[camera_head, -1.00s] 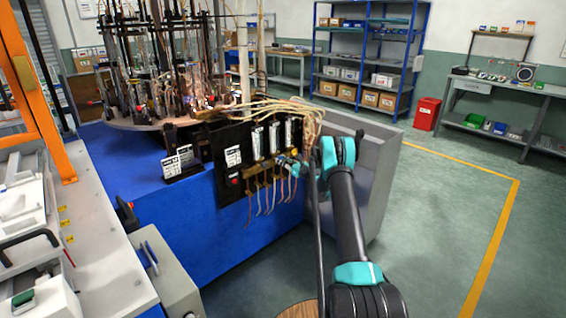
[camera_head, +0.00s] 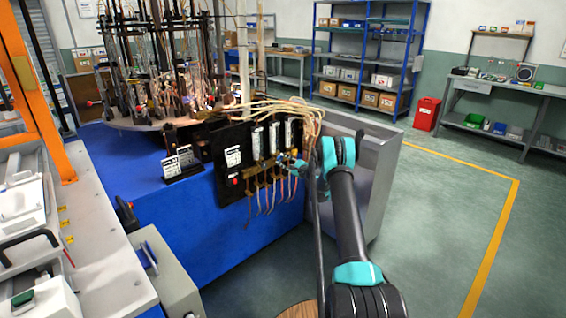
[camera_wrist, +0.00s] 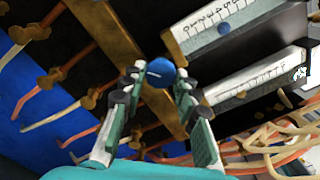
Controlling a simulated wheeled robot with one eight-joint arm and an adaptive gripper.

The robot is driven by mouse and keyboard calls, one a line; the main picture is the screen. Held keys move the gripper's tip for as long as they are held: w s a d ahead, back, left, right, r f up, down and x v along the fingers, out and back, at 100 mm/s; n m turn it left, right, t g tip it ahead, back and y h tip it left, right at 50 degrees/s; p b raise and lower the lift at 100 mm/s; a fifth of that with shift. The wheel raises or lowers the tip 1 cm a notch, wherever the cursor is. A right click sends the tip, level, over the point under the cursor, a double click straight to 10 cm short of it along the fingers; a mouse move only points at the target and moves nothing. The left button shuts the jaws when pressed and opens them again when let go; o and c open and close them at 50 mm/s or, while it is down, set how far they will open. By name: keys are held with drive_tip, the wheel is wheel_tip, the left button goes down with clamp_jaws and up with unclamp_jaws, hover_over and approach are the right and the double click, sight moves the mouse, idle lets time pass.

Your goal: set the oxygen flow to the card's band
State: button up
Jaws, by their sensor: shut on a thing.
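The black flow panel (camera_head: 228,182) stands upright at the end of the blue machine and carries several glass flow tubes (camera_head: 273,138). My gripper (camera_wrist: 158,88) is shut on the blue knob, one finger on each side. In the head view, my gripper (camera_head: 291,163) is at the panel's lower right. A white card (camera_head: 233,156) on the panel and a card stand (camera_head: 182,164) to its left carry print too small to read.
A second tube (camera_wrist: 265,75) and beige hoses (camera_wrist: 275,140) lie close to the right of my gripper in the wrist view. Thin hoses (camera_head: 265,195) hang below the panel. A grey cabinet (camera_head: 377,165) stands behind my arm. Open floor lies to the right.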

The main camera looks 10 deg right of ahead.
drive_tip(key=shift+n, duration=1.9)
drive_tip(key=o, duration=1.2)
drive_tip(key=shift+c, duration=0.2)
drive_tip(key=v, duration=1.2)
